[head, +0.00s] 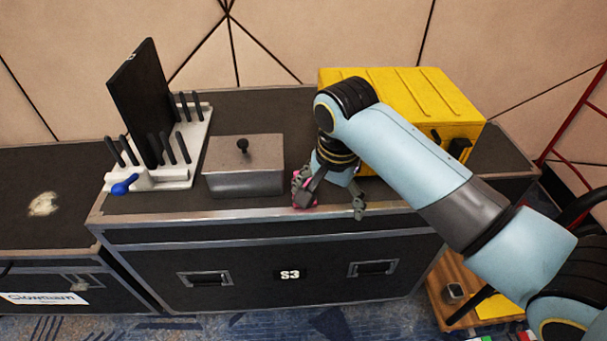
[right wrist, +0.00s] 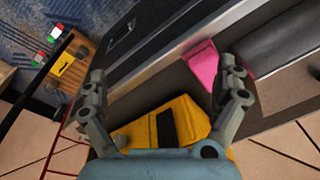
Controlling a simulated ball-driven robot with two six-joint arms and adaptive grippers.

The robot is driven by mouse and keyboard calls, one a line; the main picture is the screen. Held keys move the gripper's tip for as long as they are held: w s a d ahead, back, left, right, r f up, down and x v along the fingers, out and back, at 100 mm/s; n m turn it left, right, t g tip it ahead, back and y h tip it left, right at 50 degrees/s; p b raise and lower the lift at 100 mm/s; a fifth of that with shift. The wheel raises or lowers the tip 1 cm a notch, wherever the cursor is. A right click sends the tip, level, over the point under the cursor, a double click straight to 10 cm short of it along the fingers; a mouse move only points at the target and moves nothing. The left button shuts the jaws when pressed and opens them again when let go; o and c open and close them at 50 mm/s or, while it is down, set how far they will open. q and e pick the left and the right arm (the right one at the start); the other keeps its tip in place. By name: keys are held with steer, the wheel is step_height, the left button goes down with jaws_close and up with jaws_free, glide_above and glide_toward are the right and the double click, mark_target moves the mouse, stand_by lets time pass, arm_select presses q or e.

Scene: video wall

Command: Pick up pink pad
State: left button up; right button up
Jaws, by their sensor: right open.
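The pink pad (head: 299,180) lies on top of the black case (head: 230,210), near its front edge, just right of the grey lidded box. In the head view, one finger of my right gripper (head: 332,203) covers part of it. In the right wrist view the pink pad (right wrist: 203,65) shows between the spread fingers of my right gripper (right wrist: 163,75), close to the right-hand finger. The gripper is open and empty; I cannot tell whether that finger touches the pad. My left gripper is not in view.
The grey metal box (head: 243,170) with a knobbed lid stands left of the pad. A yellow case (head: 400,95) stands behind my right arm. A rack (head: 190,145) with black pegs and an upright black panel (head: 146,100) stands at left. A wooden board (head: 450,285) lies low at right.

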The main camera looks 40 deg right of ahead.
steer(key=w+r+m, duration=0.1)
steer(key=w+m, duration=0.2)
steer(key=w+r+m, duration=0.1)
steer(key=w+m, duration=0.2)
steer(key=w+r+m+g, duration=0.1)
steer(key=w+r+m, duration=0.1)
steer(key=w+m, duration=0.2)
steer(key=shift+w+d, duration=0.1)
steer(key=shift+d, duration=0.15)
steer(key=shift+w+f+m+y, duration=0.2)
steer(key=shift+m+y, duration=0.1)
step_height(320, 180, down, 5)
steer(key=shift+r+b, duration=0.1)
steer(key=shift+b, duration=0.25)
steer(key=f, duration=0.1)
steer(key=f+b, duration=0.1)
steer(key=f, duration=0.3)
steer(key=shift+w+d+f, duration=0.1)
steer(key=shift+w+f, duration=0.15)
steer(key=shift+w, duration=0.05)
steer(key=c, duration=1.2)
